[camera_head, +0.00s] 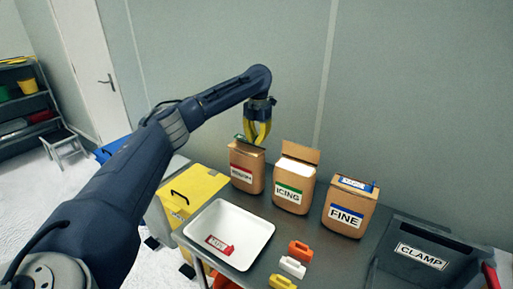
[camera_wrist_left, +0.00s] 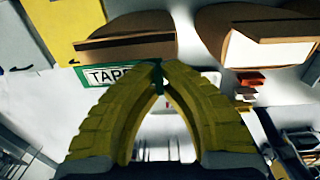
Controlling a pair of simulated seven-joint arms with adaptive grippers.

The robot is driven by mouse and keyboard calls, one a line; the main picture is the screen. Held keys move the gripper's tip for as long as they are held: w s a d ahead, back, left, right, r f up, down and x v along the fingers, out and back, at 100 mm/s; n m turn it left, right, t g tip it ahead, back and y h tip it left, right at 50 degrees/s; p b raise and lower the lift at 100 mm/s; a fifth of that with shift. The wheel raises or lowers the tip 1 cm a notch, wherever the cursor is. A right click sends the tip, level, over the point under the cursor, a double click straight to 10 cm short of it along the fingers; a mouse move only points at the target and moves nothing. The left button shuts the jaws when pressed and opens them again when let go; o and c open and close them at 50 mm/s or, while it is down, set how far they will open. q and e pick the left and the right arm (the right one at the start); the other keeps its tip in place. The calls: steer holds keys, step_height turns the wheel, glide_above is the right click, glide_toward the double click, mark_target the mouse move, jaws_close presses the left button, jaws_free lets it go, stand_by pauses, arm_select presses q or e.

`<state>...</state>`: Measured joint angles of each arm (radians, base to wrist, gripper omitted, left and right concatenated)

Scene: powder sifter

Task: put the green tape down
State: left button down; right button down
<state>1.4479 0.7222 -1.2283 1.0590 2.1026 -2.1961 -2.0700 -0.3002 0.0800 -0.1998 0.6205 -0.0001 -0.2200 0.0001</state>
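The green tape (camera_wrist_left: 92,75), a green-edged white piece marked TAPE, is at the fingertips of my left gripper (camera_wrist_left: 160,68) in the left wrist view. The yellow fingers come together on its right end. In the head view my left gripper (camera_head: 256,143) points down above the left bag (camera_head: 246,172), which has a red label, and a bit of the green tape (camera_head: 239,139) shows beside the fingers. Whether the tape touches the bag is hard to tell. My right gripper is not in view.
The ICING bag (camera_head: 292,182) and FINE bag (camera_head: 349,208) stand to the right; a blue-edged tape (camera_head: 356,184) is on FINE. A white tray (camera_head: 247,214) holds a red-edged tape (camera_head: 219,245). Orange (camera_head: 299,250), white (camera_head: 292,267) and yellow (camera_head: 282,282) clamps lie near a grey CLAMP bin (camera_head: 424,255).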

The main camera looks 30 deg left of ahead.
mark_target(257, 151)
arm_select(q)
steer(key=shift+f, duration=1.7)
steer(key=shift+f, duration=0.15)
steer(key=c, duration=1.6)
jaws_free()
steer(key=r, duration=1.2)
steer(key=shift+d+r, duration=0.15)
steer(key=shift+d, duration=0.05)
